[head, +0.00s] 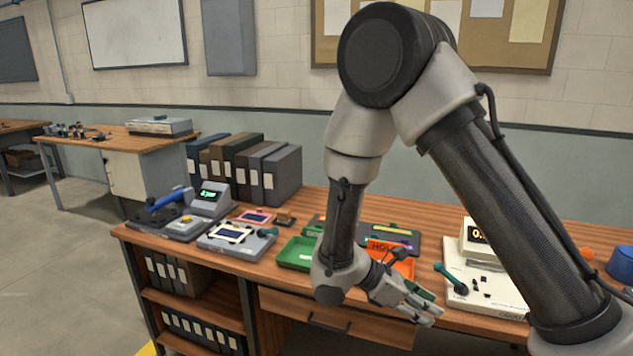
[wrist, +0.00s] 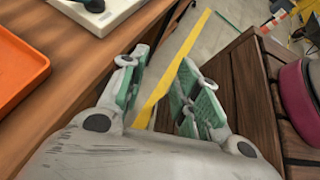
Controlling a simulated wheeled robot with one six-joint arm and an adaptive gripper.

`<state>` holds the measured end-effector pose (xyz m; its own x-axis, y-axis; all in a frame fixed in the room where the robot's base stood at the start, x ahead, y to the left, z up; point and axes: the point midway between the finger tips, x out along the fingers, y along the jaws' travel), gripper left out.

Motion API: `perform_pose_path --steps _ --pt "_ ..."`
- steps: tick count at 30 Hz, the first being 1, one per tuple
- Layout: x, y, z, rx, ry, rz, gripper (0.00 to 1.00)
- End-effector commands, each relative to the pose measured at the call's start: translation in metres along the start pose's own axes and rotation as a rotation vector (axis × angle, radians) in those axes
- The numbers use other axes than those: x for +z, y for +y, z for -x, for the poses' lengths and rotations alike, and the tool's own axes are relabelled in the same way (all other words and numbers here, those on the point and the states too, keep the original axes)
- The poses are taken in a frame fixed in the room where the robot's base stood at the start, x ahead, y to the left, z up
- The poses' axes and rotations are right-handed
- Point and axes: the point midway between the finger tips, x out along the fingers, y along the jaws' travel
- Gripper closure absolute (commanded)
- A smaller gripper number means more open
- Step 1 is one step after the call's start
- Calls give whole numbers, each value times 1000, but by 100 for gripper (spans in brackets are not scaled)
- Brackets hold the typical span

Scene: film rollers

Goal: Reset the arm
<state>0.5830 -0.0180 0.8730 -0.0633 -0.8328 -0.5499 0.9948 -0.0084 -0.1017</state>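My arm reaches in from the right in the head view, bent at a high elbow.
An orange tray (head: 403,266) and a green tray (head: 297,253) lie close to my gripper. A white device with a teal lever (head: 485,287) stands to its right. Grey devices (head: 237,236) and binders (head: 283,174) are further left. The wrist view shows a slatted wooden surface (wrist: 257,100) with a dark pink round thing (wrist: 297,90).

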Motion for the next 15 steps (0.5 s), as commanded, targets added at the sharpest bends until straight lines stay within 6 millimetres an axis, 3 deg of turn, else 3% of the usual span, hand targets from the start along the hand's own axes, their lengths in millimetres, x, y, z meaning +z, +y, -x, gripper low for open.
perform_pose_path --steps 3,15 --pt "42 -21 6 -130 183 -283 68" --pt "147 -88 27 -489 743 -1053 68"
